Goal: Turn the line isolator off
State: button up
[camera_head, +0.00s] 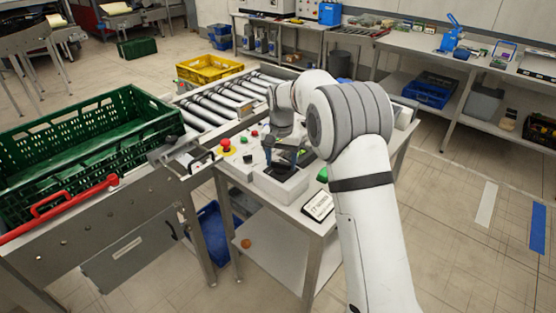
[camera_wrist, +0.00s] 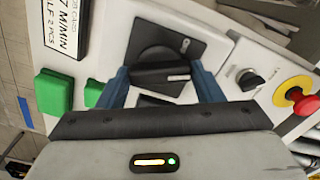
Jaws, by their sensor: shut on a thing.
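The line isolator (camera_wrist: 162,55) is a black rotary switch on a dark square plate, on the white control panel (camera_head: 283,186). Its bar-shaped handle (camera_wrist: 160,73) lies roughly level across the wrist view, with a small white mark near its right end. My gripper (camera_wrist: 162,78) has its blue fingers shut on the two ends of the handle. In the head view, my gripper (camera_head: 284,160) points down over the dark plate, and my wrist partly hides the switch there.
A label card (camera_head: 318,205) lies at the panel's edge. A green crate (camera_head: 60,160) stands left and the roller conveyor (camera_head: 215,105) behind.

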aim_at(281, 162)
jog(key=n, duration=0.6)
jog(key=shift+w+r+n, duration=0.15)
jog(key=shift+r+n, duration=0.05)
jog(key=shift+n, duration=0.1)
jog(key=n, duration=0.6)
dwell(0.3)
jog(key=o, duration=1)
jog(key=shift+f, duration=0.1)
notch_tip(281, 162, up, 7)
jog(key=shift+b, duration=0.4)
jog(key=shift+r, duration=0.4)
